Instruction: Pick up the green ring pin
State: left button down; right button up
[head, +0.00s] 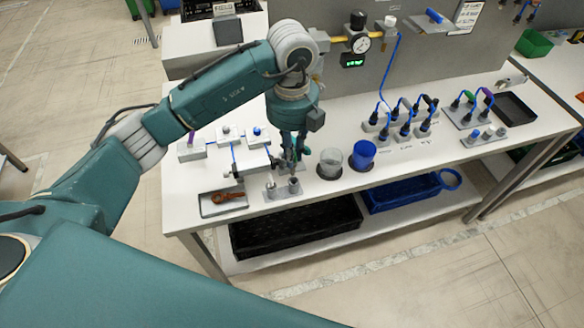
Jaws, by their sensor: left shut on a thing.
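My left gripper (293,158) points down over the white table, just behind two small grey metal posts (281,186). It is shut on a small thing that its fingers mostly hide. This is most likely the green ring pin, but its ring and colour do not show clearly. The thing is low, near the tabletop, and I cannot tell whether it touches it. My right gripper is not in view.
A grey cup (330,163) and a blue cup (363,154) stand just right of the gripper. A tray (206,211) with an orange-brown tool lies at front left. Plugs with blue cables (402,122) stand further right. Black (297,228) and blue (402,193) crates sit on the lower shelf.

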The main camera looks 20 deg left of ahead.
pick_arm(q)
notch_tip(320, 180, up, 13)
jog(key=shift+b, duration=0.4)
jog(key=shift+f, duration=0.15)
